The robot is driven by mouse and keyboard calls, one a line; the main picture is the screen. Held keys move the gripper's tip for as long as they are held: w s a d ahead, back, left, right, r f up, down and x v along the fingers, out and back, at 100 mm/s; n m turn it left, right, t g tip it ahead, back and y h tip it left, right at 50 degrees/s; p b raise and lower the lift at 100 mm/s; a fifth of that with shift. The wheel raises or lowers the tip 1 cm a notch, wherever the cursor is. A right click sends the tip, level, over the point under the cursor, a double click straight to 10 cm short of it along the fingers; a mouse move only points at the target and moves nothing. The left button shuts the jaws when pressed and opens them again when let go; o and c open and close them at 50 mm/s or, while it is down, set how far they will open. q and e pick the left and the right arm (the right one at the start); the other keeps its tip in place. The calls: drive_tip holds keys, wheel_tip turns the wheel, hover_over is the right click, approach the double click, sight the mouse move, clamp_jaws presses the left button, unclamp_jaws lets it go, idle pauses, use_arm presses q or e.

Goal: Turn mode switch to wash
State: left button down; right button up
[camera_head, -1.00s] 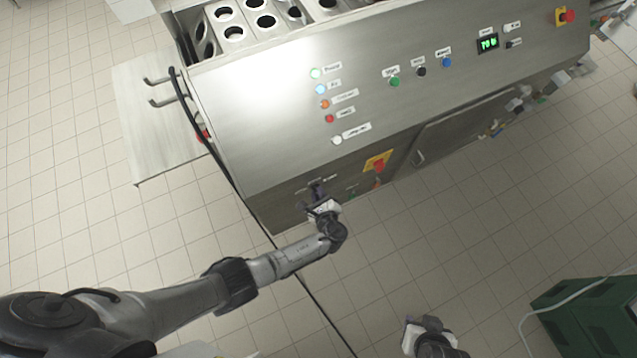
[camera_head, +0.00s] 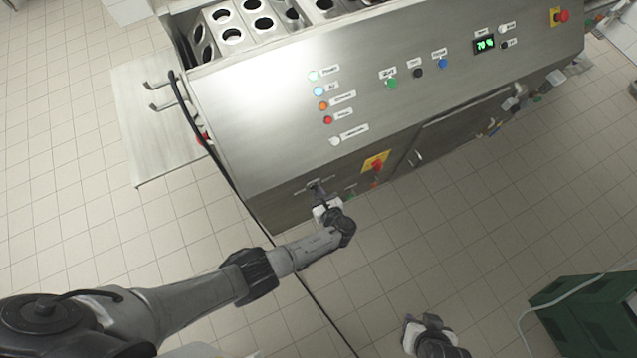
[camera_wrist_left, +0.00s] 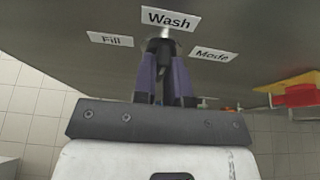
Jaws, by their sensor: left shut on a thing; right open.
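The mode switch (camera_wrist_left: 160,46) is a dark knob on the machine's steel front, under a white "Wash" label (camera_wrist_left: 170,18) in the left wrist view. A "Fill" label (camera_wrist_left: 110,39) is to its left and a "Mode" label (camera_wrist_left: 215,54) to its right. My left gripper (camera_wrist_left: 166,72) is shut on the switch, its two fingers on either side of the knob and hiding most of it. In the head view my left gripper (camera_head: 319,192) is at the machine's lower left front. My right gripper (camera_head: 412,332) is open and empty over the floor at the bottom.
The cup filler machine (camera_head: 270,110) has lights, buttons and a green display (camera_head: 484,44). A red knob on a yellow plate (camera_head: 376,164) sits just right of my left gripper. A green box (camera_head: 590,315) stands at the lower right. The tiled floor in front is largely clear.

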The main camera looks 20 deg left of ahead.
idle(0.3)
use_arm(q)
drive_tip(key=c, duration=1.2)
unclamp_jaws()
drive_tip(key=shift+c, duration=0.2)
drive_tip(key=shift+o, duration=0.4)
drive_tip(key=p+v, duration=0.1)
drive_tip(key=v, duration=0.6)
drive_tip(key=shift+s+d, duration=0.2)
drive_tip(key=shift+d, duration=0.05)
